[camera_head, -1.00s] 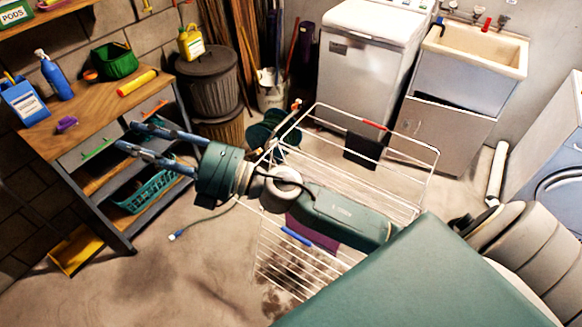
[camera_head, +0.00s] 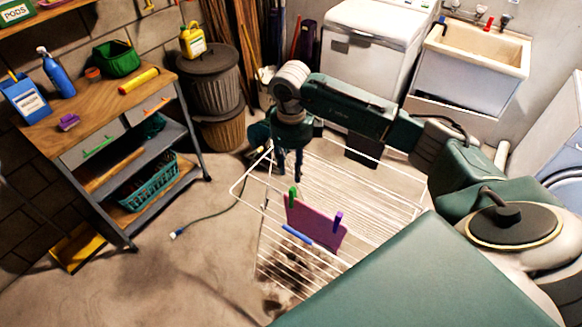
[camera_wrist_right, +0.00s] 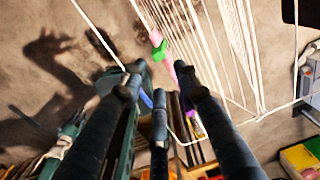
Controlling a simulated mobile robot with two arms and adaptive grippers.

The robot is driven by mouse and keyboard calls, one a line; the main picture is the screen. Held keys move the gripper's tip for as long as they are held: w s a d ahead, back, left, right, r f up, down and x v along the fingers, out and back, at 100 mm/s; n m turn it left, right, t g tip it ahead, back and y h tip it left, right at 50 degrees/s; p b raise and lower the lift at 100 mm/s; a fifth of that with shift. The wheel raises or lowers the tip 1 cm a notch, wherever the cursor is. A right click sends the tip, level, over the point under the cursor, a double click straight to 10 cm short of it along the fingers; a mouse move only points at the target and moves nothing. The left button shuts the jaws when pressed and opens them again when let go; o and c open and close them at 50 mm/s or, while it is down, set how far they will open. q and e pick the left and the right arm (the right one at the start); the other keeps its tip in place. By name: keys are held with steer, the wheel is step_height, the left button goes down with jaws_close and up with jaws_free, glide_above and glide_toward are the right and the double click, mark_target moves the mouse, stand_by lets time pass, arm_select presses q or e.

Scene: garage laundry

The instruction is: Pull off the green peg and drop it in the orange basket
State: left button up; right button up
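The green peg (camera_head: 293,197) stands upright on the top edge of a pink-purple cloth (camera_head: 315,222) on the white drying rack (camera_head: 405,208). My right gripper (camera_head: 290,175) points down just above the peg, its fingers apart and empty. In the right wrist view the green peg (camera_wrist_right: 160,50) appears beyond the spread fingertips (camera_wrist_right: 157,86), with a gap between. A purple peg (camera_head: 338,221) sits on the cloth's other corner. I cannot make out a clearly orange basket. My left gripper is out of view.
A blue peg (camera_head: 297,235) lies along the rack's wires, and a dark cloth (camera_head: 363,150) hangs at the back. A workbench (camera_head: 95,118) with a teal crate (camera_head: 150,182) stands at left. The floor (camera_head: 185,275) between bench and rack is mostly clear.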

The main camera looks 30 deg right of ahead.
mark_target(293, 189)
steer(key=shift+w+f+b, duration=0.1)
steer(key=shift+f+b, duration=3.6)
steer(key=shift+f, duration=1.75)
jaws_close()
steer(key=shift+r, duration=0.15)
steer(key=shift+r+p, duration=1.9)
steer(key=shift+r, duration=1.05)
